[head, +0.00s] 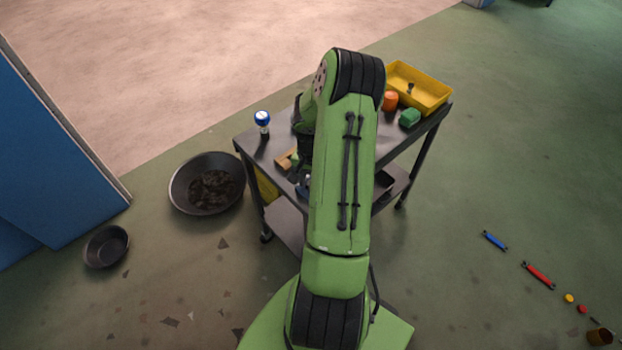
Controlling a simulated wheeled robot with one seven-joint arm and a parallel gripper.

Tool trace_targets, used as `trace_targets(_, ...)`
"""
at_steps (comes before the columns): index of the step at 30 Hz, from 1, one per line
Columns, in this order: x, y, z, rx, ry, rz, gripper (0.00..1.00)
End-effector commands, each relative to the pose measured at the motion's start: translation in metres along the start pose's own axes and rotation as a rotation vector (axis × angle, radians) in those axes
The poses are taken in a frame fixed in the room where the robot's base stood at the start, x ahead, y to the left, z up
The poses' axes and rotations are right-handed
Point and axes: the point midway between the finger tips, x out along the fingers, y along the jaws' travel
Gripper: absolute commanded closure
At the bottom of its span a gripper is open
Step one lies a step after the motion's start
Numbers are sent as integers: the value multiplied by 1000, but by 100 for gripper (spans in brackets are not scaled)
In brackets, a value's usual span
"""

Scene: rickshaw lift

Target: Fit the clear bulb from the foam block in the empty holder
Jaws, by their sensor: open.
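My green arm reaches over the dark metal cart (255,145) and hides much of its top. My gripper (305,160) is dark and partly hidden behind the arm, low over the middle of the cart; it is open, and I see nothing held in it. A small tan block (284,162) with a pale green part lies just left of the gripper; I cannot tell if it is the foam block. I cannot make out the clear bulb or the empty holder for certain.
A blue and white round-topped item (262,119) stands at the cart's left corner. A yellow bin (432,97), an orange cylinder (390,101) and a green block (410,117) are at the right. Black pans (180,187) and scattered tools (538,275) lie on the floor.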

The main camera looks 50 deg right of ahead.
Motion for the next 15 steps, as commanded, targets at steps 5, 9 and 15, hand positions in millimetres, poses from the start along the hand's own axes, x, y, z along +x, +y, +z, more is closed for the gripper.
trace_targets(5, -1, 0, 0, 0, 0, 0, 72)
trace_targets(9, -2, 0, 0, 0, 0, 0, 88)
trace_targets(15, -3, 0, 0, 0, 1, 0, 88)
